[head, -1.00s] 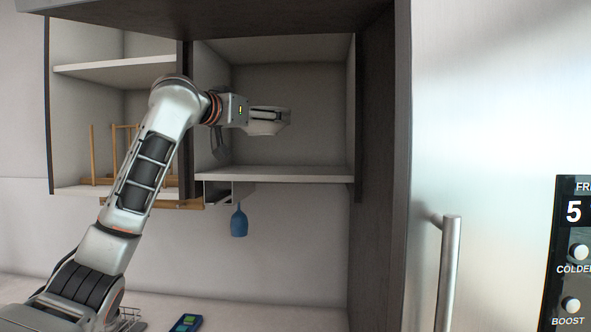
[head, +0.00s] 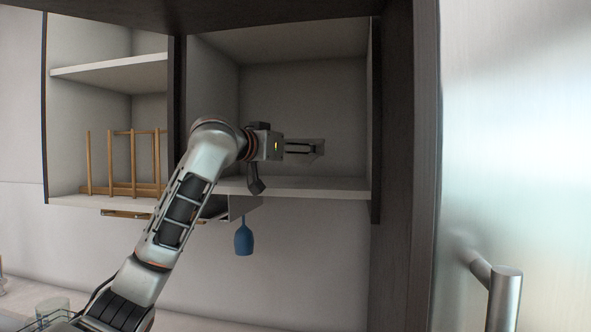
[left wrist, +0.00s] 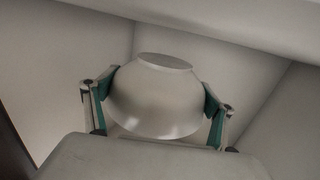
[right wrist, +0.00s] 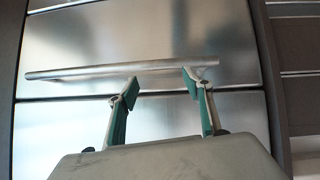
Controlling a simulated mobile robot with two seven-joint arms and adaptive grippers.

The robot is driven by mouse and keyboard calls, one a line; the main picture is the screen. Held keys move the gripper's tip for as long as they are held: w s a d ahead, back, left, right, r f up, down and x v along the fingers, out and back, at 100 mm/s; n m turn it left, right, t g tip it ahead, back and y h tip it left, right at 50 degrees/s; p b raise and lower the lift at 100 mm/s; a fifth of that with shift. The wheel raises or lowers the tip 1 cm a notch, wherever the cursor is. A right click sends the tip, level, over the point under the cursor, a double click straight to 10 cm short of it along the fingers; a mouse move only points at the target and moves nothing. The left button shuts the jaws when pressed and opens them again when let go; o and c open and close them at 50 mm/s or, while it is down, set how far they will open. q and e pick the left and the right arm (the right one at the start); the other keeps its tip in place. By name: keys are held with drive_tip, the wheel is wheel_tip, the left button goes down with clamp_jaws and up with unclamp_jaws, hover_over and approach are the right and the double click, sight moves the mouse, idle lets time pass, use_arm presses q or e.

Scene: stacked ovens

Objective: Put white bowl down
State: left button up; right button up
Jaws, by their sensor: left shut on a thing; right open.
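The white bowl (left wrist: 155,100) shows in the left wrist view with its small flat base toward the top of the picture. My left gripper (left wrist: 159,84) is shut on it, with green pads against both sides. In the head view my left gripper (head: 304,149) is inside the right cabinet compartment, above its shelf (head: 325,187). The bowl is hard to make out there, and I cannot tell whether it touches the shelf. My right gripper (right wrist: 160,82) is open and empty before a steel front with a bar handle (right wrist: 110,70).
The cabinet divider (head: 177,110) stands left of the compartment, and a dark side panel (head: 405,200) stands right. A wooden rack (head: 133,165) occupies the left compartment. A blue glass (head: 243,239) hangs below the shelf. A steel door handle (head: 504,300) juts out at right.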

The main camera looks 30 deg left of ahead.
use_arm(q)
wheel_tip(320, 180, down, 4)
use_arm(e)
drive_tip(key=shift+w+d, duration=0.15)
drive_tip(key=shift+d, duration=0.15)
drive_tip(key=shift+d, duration=0.1)
use_arm(q)
drive_tip(key=o, duration=1.3)
drive_tip(key=shift+w+f, duration=0.1)
drive_tip(key=shift+f, duration=0.1)
drive_tip(key=shift+r, duration=0.1)
